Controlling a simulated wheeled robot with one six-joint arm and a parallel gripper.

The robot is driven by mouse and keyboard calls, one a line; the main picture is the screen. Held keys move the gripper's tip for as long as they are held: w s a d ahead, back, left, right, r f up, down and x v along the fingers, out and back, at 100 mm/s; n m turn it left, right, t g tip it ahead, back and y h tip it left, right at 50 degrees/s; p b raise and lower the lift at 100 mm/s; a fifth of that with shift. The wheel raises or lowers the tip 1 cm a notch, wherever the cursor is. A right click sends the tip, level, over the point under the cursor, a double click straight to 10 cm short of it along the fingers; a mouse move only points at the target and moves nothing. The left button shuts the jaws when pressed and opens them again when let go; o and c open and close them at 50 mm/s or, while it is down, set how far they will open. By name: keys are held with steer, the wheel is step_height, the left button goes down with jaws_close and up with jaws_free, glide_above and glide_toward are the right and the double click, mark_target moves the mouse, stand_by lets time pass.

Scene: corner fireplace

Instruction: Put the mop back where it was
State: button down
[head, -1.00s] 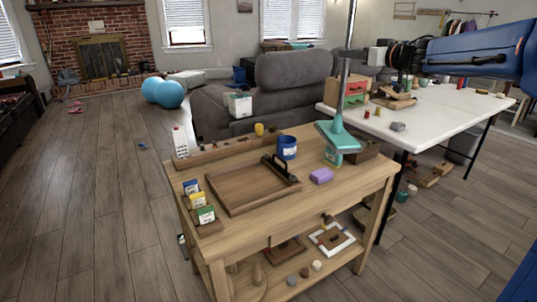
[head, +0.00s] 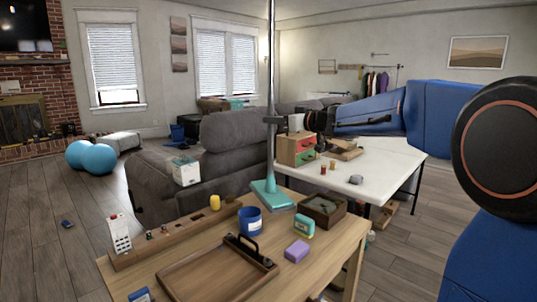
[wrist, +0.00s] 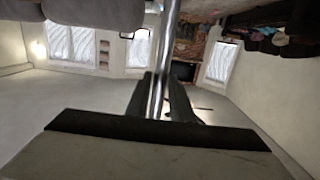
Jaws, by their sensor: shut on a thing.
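The mop has a long metal pole and a flat teal head (head: 269,194). It hangs upright in the head view, its head in front of the wooden workbench's far side, near the blue mug. I cannot tell whether the mop head touches the bench. My gripper (head: 282,121) is shut on the pole, well above the mop head. In the wrist view the pole (wrist: 165,60) runs between the fingers of my gripper (wrist: 163,100). The pole's top is out of view in the head view.
The wooden workbench (head: 327,255) holds a tray (head: 205,275), a blue mug (head: 250,222), a purple block (head: 297,250) and a wooden box (head: 322,209). A white table (head: 385,175) stands behind right, a grey sofa (head: 240,140) behind. Open floor (head: 45,215) lies at left.

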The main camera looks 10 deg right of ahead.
step_height(320, 180, down, 7)
stand_by(0.5)
steer(key=c, duration=1.6)
jaws_free()
steer(key=shift+f, duration=0.1)
steer(key=shift+o, duration=0.2)
steer(key=v, duration=1.2)
steer(key=shift+d, duration=0.1)
